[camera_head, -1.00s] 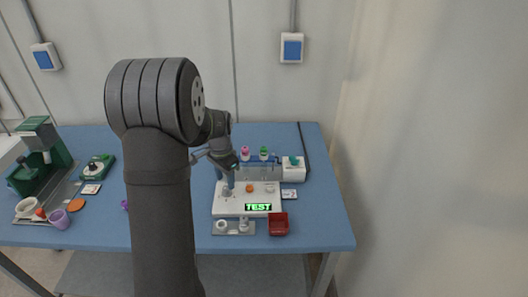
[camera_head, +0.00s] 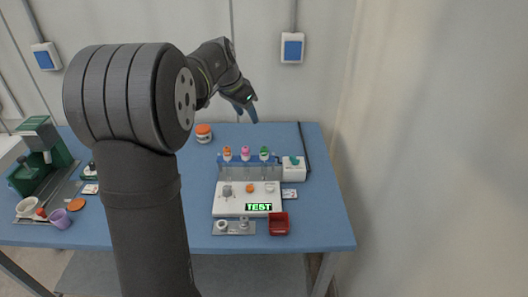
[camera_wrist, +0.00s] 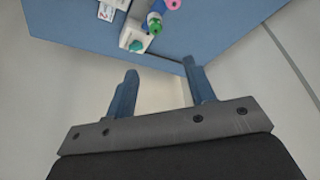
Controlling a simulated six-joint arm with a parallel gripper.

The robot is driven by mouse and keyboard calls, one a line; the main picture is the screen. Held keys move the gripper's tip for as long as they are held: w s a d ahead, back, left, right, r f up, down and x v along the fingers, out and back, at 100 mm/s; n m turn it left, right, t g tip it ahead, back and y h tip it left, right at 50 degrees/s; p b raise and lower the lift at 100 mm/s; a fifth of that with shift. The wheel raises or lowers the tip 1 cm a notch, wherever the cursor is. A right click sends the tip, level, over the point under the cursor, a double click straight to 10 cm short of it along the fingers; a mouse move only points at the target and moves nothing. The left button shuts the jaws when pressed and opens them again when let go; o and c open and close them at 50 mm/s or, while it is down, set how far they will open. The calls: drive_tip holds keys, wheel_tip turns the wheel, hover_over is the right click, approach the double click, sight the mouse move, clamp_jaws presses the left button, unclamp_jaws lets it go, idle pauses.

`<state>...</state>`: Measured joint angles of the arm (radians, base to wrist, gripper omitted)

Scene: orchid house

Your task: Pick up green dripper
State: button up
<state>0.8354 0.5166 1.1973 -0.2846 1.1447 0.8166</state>
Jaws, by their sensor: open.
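The green dripper (camera_head: 264,153) stands upright in the blue rack (camera_head: 250,161), at its right end, beside the pink dripper (camera_head: 245,153) and the orange dripper (camera_head: 227,153). In the wrist view the green dripper (camera_wrist: 154,22) shows near the top edge, with the pink dripper (camera_wrist: 174,4) partly cut off. My gripper (camera_head: 246,108) is above and behind the rack, apart from it. In the wrist view the fingers of my gripper (camera_wrist: 160,85) are spread wide with nothing between them.
A white box with a teal knob (camera_head: 293,171) stands right of the rack. A white device reading TEST (camera_head: 230,207) is in front, with a red tray (camera_head: 279,224) nearby. An orange-lidded jar (camera_head: 204,133) stands behind left. A dark rod (camera_head: 303,145) lies at right.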

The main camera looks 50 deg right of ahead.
hover_over(264, 148)
drive_tip(key=a, duration=0.2)
wheel_tip(264, 148, down, 11)
drive_tip(key=shift+x, duration=2.6)
drive_tip(key=shift+w+a, duration=0.1)
drive_tip(key=shift+a, duration=0.05)
drive_tip(key=c, duration=1)
